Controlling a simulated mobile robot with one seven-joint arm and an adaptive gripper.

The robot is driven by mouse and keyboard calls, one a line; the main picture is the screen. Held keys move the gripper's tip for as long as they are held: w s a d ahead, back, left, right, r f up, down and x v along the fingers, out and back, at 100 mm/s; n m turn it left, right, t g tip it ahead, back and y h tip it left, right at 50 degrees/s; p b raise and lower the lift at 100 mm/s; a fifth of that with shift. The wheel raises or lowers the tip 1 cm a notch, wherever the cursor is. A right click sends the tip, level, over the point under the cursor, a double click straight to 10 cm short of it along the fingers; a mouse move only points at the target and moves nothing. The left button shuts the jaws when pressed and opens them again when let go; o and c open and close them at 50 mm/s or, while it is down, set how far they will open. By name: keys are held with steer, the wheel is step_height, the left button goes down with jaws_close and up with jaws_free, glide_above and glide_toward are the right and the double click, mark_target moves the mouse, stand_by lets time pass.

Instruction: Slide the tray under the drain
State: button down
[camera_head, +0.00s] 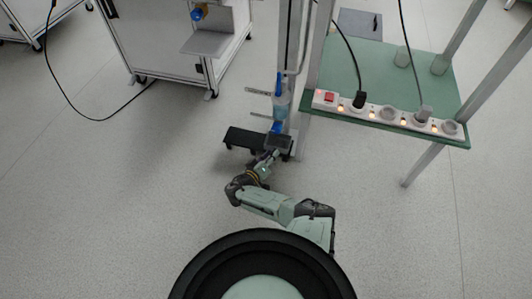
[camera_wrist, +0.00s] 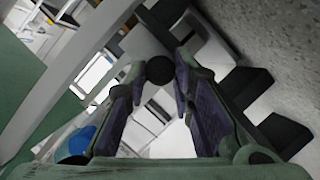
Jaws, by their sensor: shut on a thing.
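I cannot tell which part the knob belongs to. A clear bowl with blue parts (camera_head: 281,100) hangs on the post above, probably the drain. A blue rounded part also shows in the wrist view (camera_wrist: 77,146).
A black flat piece (camera_head: 243,138) sits just left of my gripper. A green table (camera_head: 335,75) with a power strip (camera_head: 390,116) stands at the right on grey legs. A white cabinet (camera_head: 160,40) stands behind.

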steer(key=shift+s+d, duration=0.1)
steer(key=shift+d, duration=0.1)
steer(key=c, duration=1.4)
jaws_free()
steer(key=shift+o, duration=0.2)
step_height(320, 180, up, 10)
